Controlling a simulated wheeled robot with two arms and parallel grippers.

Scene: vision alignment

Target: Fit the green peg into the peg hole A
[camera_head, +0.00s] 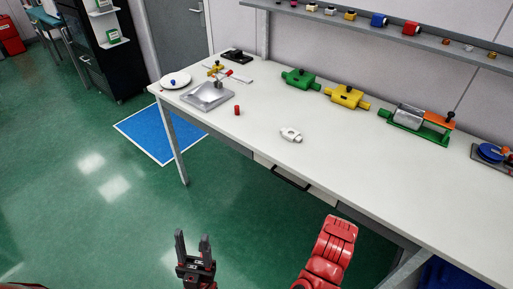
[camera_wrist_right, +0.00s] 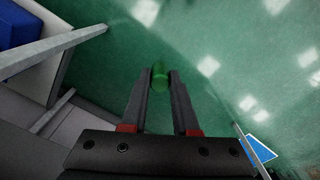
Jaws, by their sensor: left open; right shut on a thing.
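A green peg (camera_wrist_right: 159,78) shows in the right wrist view between the fingertips of my right gripper (camera_wrist_right: 160,74), which is shut on it, over the green floor. In the head view my right gripper and the peg are hidden or out of frame. My left gripper (camera_head: 194,245) is open and empty in front of the table, its fingers pointing up. I can read no letter A, so I cannot tell which thing holds peg hole A. A silver block (camera_head: 207,96) lies near the table's left end, with a small grey piece standing on it.
On the white table (camera_head: 340,165) are a red peg (camera_head: 237,110), a white part (camera_head: 291,135), a green block (camera_head: 300,79), a yellow block (camera_head: 347,97) and a green stand (camera_head: 415,132). A white plate (camera_head: 176,80) is far left. The table's front middle is clear.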

